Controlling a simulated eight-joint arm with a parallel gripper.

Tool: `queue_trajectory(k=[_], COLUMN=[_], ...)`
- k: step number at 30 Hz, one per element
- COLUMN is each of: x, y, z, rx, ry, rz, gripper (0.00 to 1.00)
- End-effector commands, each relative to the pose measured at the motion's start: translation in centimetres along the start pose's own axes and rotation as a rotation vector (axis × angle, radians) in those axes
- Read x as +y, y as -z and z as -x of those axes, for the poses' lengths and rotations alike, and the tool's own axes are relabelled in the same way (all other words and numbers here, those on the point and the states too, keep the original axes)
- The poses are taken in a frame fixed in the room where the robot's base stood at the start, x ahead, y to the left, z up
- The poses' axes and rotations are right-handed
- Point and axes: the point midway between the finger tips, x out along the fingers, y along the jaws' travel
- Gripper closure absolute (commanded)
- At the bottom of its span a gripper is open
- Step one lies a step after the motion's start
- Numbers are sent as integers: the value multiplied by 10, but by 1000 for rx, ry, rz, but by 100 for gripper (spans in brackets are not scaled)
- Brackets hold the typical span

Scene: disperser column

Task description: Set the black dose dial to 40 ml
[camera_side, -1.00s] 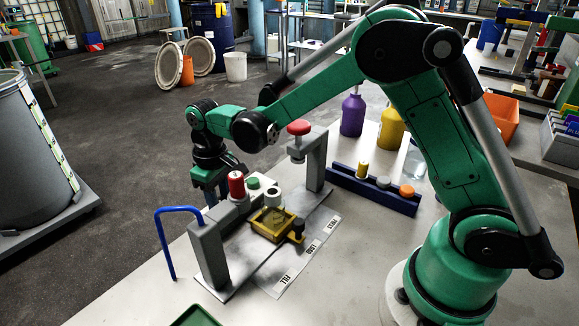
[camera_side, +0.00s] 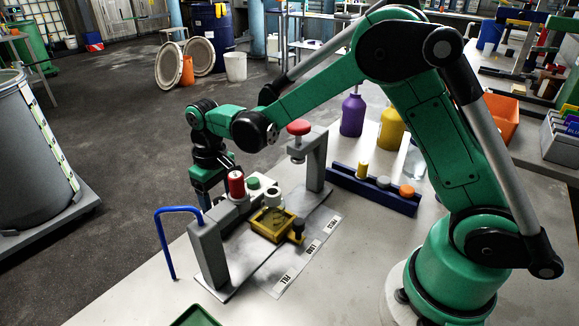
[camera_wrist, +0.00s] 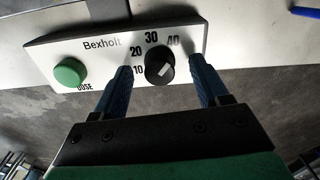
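In the wrist view, the black dose dial (camera_wrist: 158,62) sits on a white panel (camera_wrist: 105,62) marked Bexholt, with 10, 20, 30 and 40 around its left and upper side. A pale mark shows on the dial's face; I cannot tell which end of it is the pointer. My gripper (camera_wrist: 160,78) is open. Its two blue fingers stand on either side of the dial, with gaps visible between each finger and the dial. In the side view, my gripper (camera_side: 205,182) is behind the bench device, and the dial is hidden there.
A green DOSE button (camera_wrist: 70,72) is left of the dial. In the side view, a red cylinder (camera_side: 236,184), a yellow tray (camera_side: 272,228) and a grey press frame (camera_side: 316,165) with a red knob (camera_side: 299,127) stand close to the gripper. A blue bent rod (camera_side: 163,240) stands at the left.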

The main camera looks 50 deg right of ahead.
Motion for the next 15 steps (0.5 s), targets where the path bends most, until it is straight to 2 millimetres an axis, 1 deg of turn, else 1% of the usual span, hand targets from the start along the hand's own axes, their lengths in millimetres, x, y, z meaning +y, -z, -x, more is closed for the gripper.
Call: queue_trajectory(k=[8, 11, 15], x=[0, 0, 0], y=[0, 0, 0], z=[2, 13, 35], rx=[-2, -2, -1], ry=[0, 0, 0], rz=[0, 0, 0], gripper=[33, 33, 33])
